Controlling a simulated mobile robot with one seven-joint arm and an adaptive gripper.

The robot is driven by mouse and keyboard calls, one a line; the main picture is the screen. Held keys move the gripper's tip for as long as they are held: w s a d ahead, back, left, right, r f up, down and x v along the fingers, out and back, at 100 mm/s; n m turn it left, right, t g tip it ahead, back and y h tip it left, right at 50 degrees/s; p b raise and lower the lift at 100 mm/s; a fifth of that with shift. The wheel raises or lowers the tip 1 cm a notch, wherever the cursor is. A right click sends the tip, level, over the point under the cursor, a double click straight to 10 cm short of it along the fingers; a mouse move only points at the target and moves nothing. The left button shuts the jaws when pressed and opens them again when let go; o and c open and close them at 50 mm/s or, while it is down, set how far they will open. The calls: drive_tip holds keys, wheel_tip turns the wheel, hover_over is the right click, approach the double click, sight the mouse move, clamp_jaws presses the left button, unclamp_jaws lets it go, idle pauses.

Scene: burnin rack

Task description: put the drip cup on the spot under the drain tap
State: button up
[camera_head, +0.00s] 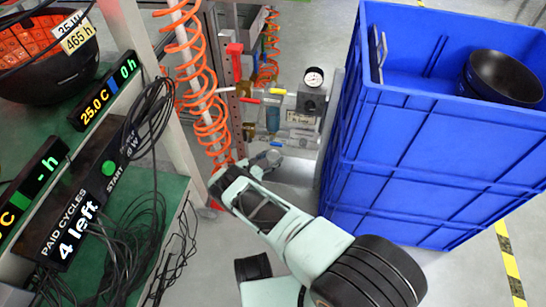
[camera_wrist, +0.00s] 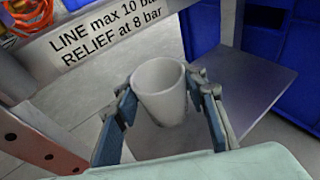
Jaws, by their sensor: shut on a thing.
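The drip cup (camera_wrist: 160,95) is a pale grey, open-topped cup, seen in the wrist view between my two fingers. My gripper (camera_wrist: 168,88) is shut on its sides and holds it slightly tilted in the picture. In the head view my gripper (camera_head: 258,165) is low beside the rack's air-line fittings, and the cup is small and partly hidden there. A grey plate (camera_wrist: 255,85) lies behind and below the cup in the wrist view; I cannot tell the gap. The drain tap and the spot under it are not clearly made out.
A gauge with its regulator (camera_head: 313,95) and coloured valve handles stand just beyond my gripper. Orange coiled hoses (camera_head: 200,90) hang at its left. Stacked blue crates (camera_head: 430,130) stand close on the right, with a black bowl (camera_head: 500,78). A labelled beam (camera_wrist: 105,35) crosses the upper left of the wrist view.

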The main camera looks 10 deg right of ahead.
drive_tip(key=shift+a+f, duration=0.1)
drive_tip(key=shift+f, duration=0.4)
idle(0.3)
drive_tip(key=o, duration=1.2)
drive_tip(key=shift+o, duration=0.2)
drive_tip(key=shift+v, duration=3.75)
drive_tip(key=shift+r, duration=0.15)
